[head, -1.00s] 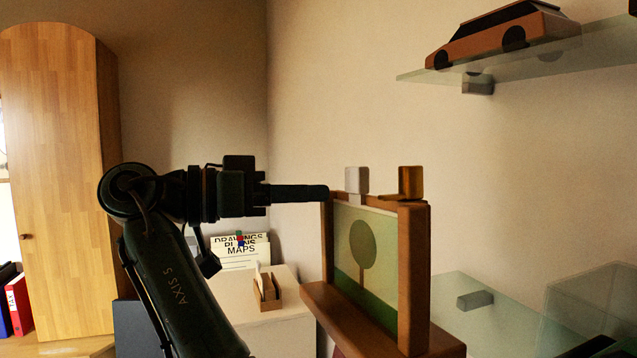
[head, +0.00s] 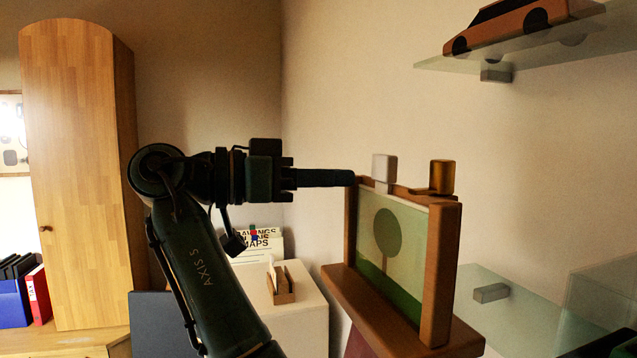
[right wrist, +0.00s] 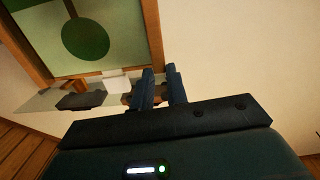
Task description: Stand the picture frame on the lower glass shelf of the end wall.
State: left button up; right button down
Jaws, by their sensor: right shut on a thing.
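The picture frame (head: 442,280) has brown wooden posts, a wide wooden foot and a picture of a round green tree. It is upright and angled in the head view. My right gripper (head: 350,179) comes from the left and is shut on the frame at its upper left corner. Its fingers (right wrist: 160,88) also show in the right wrist view, beside the frame (right wrist: 153,40), which looks upside down there. The lower glass shelf (head: 510,318) is on the wall to the right of the frame, partly hidden by it. My left gripper is not in view.
A grey block (head: 384,168) and a golden block (head: 441,177) show at the frame's top. The upper glass shelf (head: 560,52) holds a wooden car (head: 520,25). A glass panel (head: 605,290) stands at the lower shelf's right. A white cabinet (head: 305,315) and a tall wooden cupboard (head: 75,180) stand left.

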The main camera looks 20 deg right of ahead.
aim_at(358, 177)
jog(key=d, duration=0.1)
jog(key=d+b, duration=0.1)
jog(key=d, duration=0.2)
jog(key=shift+s+b, duration=0.25)
jog(key=shift+b, duration=0.05)
jog(key=shift+s+d+b, duration=0.15)
jog(key=shift+d+b, duration=0.25)
jog(key=shift+d, duration=0.85)
pick_arm(q)
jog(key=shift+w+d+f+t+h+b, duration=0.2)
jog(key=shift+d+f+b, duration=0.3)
jog(key=shift+b, duration=0.5)
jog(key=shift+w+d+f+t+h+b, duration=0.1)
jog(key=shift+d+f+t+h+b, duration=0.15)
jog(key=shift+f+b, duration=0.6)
pick_arm(e)
jog(key=s+d+f, duration=0.1)
jog(key=d+f, duration=0.1)
jog(key=d, duration=0.8)
jog(key=shift+d+f, duration=0.35)
jog(key=shift+d, duration=0.05)
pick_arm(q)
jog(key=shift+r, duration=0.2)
pick_arm(e)
jog(key=shift+s, duration=0.1)
